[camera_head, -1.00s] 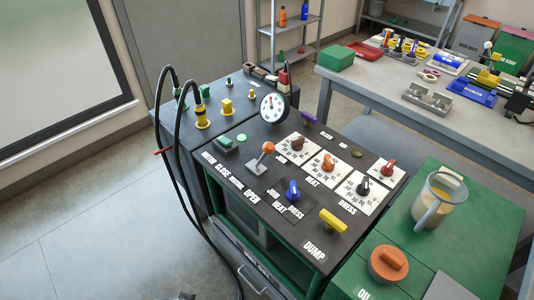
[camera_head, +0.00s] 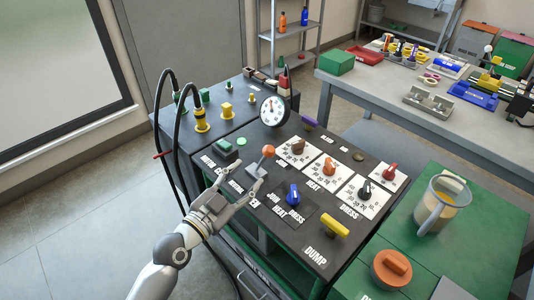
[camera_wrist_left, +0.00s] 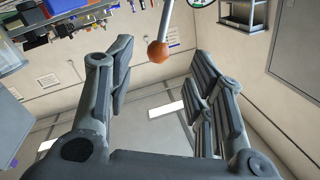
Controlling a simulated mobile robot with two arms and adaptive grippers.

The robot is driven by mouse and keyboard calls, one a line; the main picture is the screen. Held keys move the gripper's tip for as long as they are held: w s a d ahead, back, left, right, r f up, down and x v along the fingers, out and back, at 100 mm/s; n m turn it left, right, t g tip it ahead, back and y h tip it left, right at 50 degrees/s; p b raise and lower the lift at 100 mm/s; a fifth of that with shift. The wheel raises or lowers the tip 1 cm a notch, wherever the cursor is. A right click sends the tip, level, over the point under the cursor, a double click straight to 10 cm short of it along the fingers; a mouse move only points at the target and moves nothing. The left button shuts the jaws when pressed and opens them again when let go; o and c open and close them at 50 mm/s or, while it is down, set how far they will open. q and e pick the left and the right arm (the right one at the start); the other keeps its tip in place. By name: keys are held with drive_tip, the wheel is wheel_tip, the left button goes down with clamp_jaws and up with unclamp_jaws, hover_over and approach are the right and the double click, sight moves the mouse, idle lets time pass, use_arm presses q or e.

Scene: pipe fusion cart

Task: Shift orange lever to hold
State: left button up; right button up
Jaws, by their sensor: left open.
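The orange lever (camera_head: 267,151) is a grey stick with an orange ball, rising from a grey plate on the black panel (camera_head: 315,258). It leans toward the right-rear in the head view. My left gripper (camera_head: 239,183) is open just in front of and beside the lever, with its fingers pointing toward it. In the left wrist view the orange ball (camera_wrist_left: 158,52) shows beyond and between the two open fingers, apart from both. The gripper covers part of the panel's lettering near the lever base, so the "hold" mark cannot be read. My right gripper is not in view.
A blue knob (camera_head: 292,194), a yellow dump handle (camera_head: 334,223) and a pressure gauge (camera_head: 273,110) stand near the lever. Black hoses (camera_head: 178,150) arch at the panel's left. A green cabinet with a jug (camera_head: 440,205) is at the right.

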sight(267, 154)
use_arm(q)
drive_tip(key=p+x, duration=0.1)
drive_tip(key=x, duration=1)
drive_tip(key=shift+a+r, duration=0.1)
clamp_jaws()
